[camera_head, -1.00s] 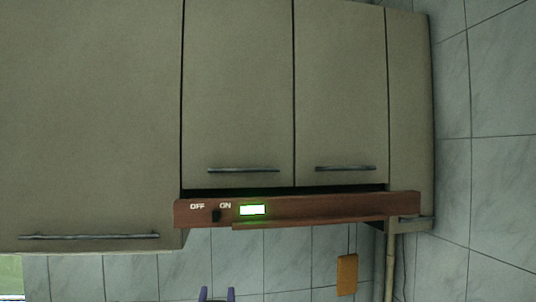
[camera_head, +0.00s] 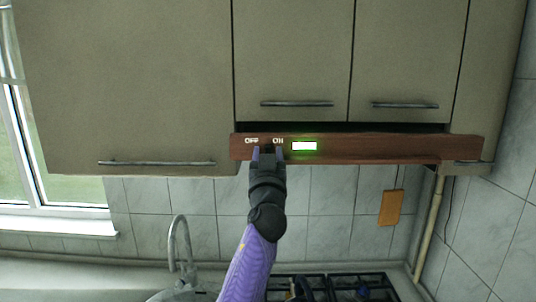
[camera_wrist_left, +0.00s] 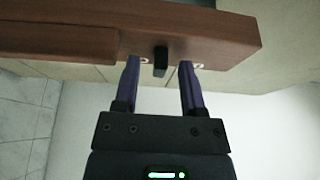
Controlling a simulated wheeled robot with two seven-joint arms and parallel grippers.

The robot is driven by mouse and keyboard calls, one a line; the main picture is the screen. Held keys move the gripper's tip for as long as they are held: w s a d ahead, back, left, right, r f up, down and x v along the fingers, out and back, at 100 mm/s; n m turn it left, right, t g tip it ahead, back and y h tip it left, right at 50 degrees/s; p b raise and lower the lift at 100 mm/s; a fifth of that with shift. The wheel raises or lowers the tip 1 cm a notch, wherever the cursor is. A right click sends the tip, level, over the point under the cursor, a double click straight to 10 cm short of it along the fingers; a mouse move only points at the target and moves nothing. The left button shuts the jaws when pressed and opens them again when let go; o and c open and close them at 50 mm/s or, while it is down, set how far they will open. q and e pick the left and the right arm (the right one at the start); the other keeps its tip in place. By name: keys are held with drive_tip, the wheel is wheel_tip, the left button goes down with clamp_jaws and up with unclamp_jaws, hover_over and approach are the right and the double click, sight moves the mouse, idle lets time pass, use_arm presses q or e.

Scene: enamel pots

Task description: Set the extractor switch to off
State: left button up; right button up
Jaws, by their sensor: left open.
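The extractor hood is a long reddish-brown panel (camera_head: 400,149) under the wall cabinets, with OFF and ON labels and a lit green indicator (camera_head: 304,146). Its small black switch (camera_wrist_left: 160,60) shows in the left wrist view, between the two purple fingers. In the head view the switch sits near the ON label and is partly hidden by my gripper. My left gripper (camera_head: 268,153) is open, its fingertips at the panel on either side of the switch. A gap shows between each finger and the switch in the wrist view.
Cabinets with bar handles (camera_head: 296,103) are above the panel. Below are a faucet (camera_head: 180,245), a gas stove (camera_head: 350,287) and an orange board (camera_head: 391,207) hanging on the tiles. A window (camera_head: 40,150) is at the left.

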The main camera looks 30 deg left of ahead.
use_arm(q)
clamp_jaws()
idle(1.3)
